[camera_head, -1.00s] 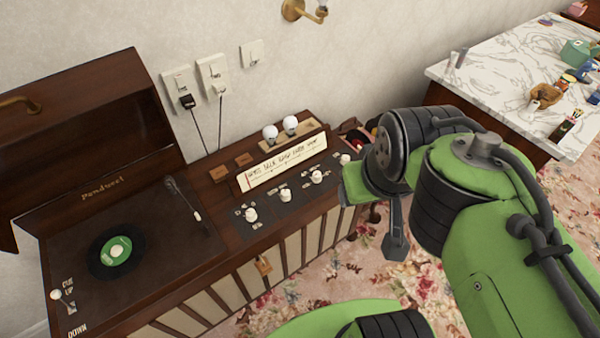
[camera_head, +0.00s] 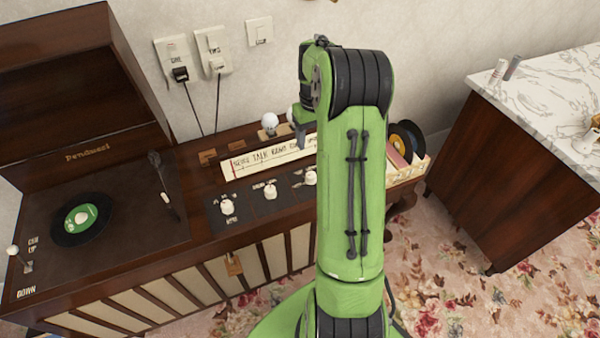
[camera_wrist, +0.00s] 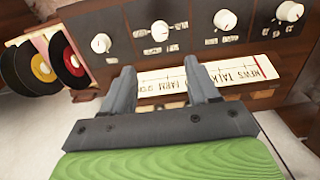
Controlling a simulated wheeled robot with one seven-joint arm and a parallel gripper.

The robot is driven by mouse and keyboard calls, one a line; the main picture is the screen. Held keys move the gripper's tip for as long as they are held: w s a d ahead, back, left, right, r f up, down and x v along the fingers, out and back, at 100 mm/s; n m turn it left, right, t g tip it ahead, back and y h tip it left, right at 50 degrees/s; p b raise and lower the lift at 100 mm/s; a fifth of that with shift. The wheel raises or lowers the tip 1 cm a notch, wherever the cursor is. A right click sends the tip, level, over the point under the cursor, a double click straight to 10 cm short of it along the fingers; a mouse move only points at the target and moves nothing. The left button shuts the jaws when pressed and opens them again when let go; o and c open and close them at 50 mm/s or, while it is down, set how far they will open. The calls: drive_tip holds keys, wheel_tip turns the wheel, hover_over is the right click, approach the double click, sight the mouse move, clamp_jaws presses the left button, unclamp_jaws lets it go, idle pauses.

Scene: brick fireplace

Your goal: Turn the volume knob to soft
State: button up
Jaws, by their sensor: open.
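White volume-type knobs sit in a row on the dark panel of the wooden console. In the head view I see a left knob (camera_head: 227,206), a middle knob (camera_head: 270,190) and one beside my arm (camera_head: 311,176). The wrist view, turned upside down, shows several knobs, including an end one (camera_wrist: 101,43) and its neighbour (camera_wrist: 159,30). The labels are too small to tell which is volume. My gripper (camera_wrist: 160,68) is open and empty, over the cream radio dial strip (camera_wrist: 205,78), apart from the knobs. My arm hides part of the panel in the head view.
A record player (camera_head: 80,220) with a raised lid is at left. A white bulb (camera_head: 270,123) stands behind the dial. A box of records (camera_head: 405,155) adjoins the console's right end. A marble-topped cabinet (camera_head: 550,95) stands at right, with carpet between.

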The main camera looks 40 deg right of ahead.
sight(311, 174)
wheel_tip(311, 174, down, 15)
drive_tip(key=b, duration=0.5)
drive_tip(key=shift+s+a, duration=0.1)
drive_tip(key=shift+c, duration=0.2)
drive_tip(key=c, duration=1)
drive_tip(key=shift+m, duration=0.3)
drive_tip(key=m+p, duration=0.2)
drive_tip(key=m, duration=0.3)
drive_tip(key=shift+r, duration=0.1)
drive_tip(key=m+p, duration=0.1)
drive_tip(key=m, duration=0.5)
drive_tip(key=shift+m, duration=0.3)
